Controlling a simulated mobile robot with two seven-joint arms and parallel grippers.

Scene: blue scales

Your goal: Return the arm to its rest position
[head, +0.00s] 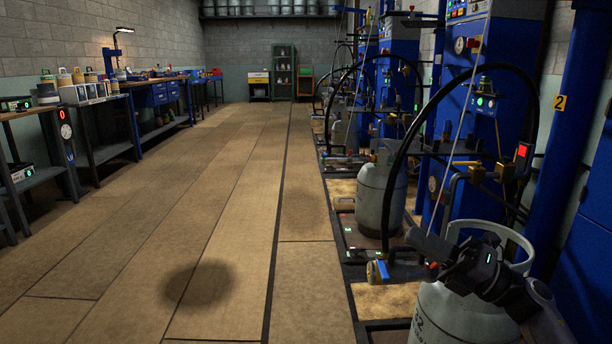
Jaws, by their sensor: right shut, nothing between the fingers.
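My right gripper (430,246) is at the lower right, on the dark wrist of my right arm (545,305), which comes in from the bottom right corner. Its dark fingers point left and are shut with nothing between them. It shows in front of the upper part of the nearest grey gas cylinder (455,318) and hides part of its collar; I cannot tell whether they touch. My left gripper is not in view.
Another gas cylinder (381,196) stands further back on the filling line, beside blue machine columns (465,110) with arching black hoses. A blue and yellow fitting (378,271) lies left of the gripper. Workbenches (108,152) line the left wall. The floor (190,215) between is clear.

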